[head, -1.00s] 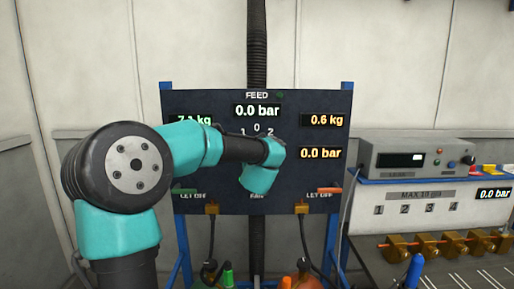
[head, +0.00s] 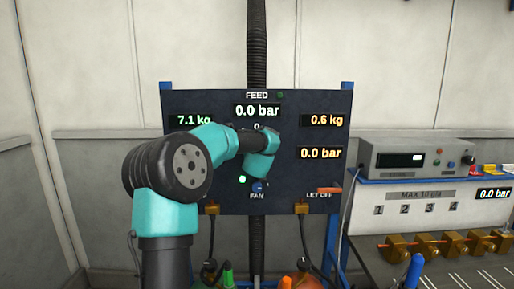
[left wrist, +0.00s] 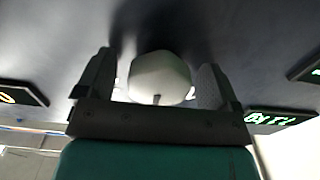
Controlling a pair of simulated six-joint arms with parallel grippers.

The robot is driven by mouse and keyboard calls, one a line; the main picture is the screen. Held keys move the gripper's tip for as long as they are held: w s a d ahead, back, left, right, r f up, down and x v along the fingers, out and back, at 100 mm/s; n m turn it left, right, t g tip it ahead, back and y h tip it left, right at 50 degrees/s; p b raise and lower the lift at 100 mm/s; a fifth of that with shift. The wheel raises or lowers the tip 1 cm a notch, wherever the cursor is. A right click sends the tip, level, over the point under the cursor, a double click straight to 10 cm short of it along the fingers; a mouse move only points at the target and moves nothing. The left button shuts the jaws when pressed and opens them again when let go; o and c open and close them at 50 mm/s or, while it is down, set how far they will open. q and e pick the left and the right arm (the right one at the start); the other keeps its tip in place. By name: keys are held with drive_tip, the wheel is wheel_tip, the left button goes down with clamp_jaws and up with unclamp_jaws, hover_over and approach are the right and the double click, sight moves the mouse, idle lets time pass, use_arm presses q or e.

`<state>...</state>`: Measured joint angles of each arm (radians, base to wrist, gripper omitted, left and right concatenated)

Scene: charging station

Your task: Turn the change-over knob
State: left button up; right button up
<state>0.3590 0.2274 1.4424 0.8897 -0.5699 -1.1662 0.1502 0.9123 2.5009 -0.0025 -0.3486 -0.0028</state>
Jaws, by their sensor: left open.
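The control panel (head: 185,150) stands upright ahead of me. In the left wrist view a pale, rounded knob (left wrist: 160,80), which looks like the change-over knob, sits between the two fingers of my left gripper (left wrist: 154,64). The fingers are open, one on each side, with a visible gap to the knob. In the head view my left wrist hides the knob and the gripper; only part of the "0" mark shows above the wrist. Which way the knob points is unclear. My right gripper is not in view.
Below my wrist are a blue fan knob (head: 257,187) and a green lamp (head: 242,180). An orange let-off lever (head: 329,190) is at the panel's lower right. A bench instrument (head: 415,157) and brass valves (head: 425,245) stand to the right.

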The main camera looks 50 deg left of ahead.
use_arm(q)
drive_tip(key=shift+c, duration=0.5)
drive_tip(key=c, duration=0.8)
drive_tip(key=shift+n, duration=0.5)
drive_tip(key=n, duration=0.8)
drive_tip(key=shift+w+d, duration=0.1)
drive_tip(key=shift+r, duration=0.1)
